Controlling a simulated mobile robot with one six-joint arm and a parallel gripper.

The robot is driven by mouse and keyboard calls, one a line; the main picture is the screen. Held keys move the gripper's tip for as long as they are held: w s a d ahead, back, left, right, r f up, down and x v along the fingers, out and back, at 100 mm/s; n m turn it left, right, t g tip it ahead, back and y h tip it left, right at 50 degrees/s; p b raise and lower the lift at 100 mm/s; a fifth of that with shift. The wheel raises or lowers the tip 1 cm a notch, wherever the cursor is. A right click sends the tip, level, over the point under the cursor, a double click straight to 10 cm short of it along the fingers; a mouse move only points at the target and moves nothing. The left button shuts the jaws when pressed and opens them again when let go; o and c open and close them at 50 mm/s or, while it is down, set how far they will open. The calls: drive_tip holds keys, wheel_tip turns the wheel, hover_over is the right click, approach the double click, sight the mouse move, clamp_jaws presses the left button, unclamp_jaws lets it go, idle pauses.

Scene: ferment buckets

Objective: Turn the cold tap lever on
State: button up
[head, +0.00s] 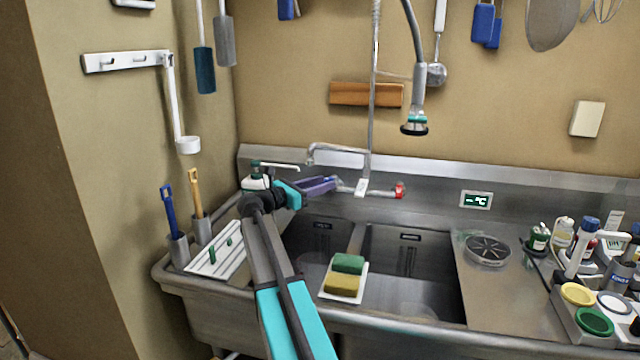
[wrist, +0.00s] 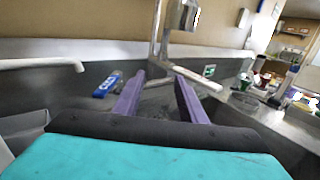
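The mixer tap (head: 362,182) stands at the back of the steel sink, its spout reaching left. A red lever (head: 399,190) is on its right end. In the wrist view the blue cold lever (wrist: 107,84), with pale lettering, lies just left of my left finger; contact cannot be told. In the head view it is mostly hidden behind my gripper (head: 332,183). My gripper's purple fingers are apart in the wrist view (wrist: 160,77), with nothing seen held between them. The tap's pale bar (wrist: 195,79) shows beyond the right finger.
A soap bottle with a white nozzle (head: 280,167) stands close behind my wrist. A spray head (head: 414,125) hangs above. Sponges (head: 347,264) lie on a white tray at the sink's front. Bottles and paint-like pots (head: 594,321) crowd the right; the right basin is clear.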

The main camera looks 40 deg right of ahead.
drive_tip(key=shift+s+a+r, duration=0.1)
drive_tip(key=shift+s+a, duration=0.35)
drive_tip(key=shift+s, duration=0.25)
drive_tip(key=shift+s+a+r, duration=0.1)
drive_tip(key=shift+s+a, duration=0.35)
drive_tip(key=shift+s, duration=0.2)
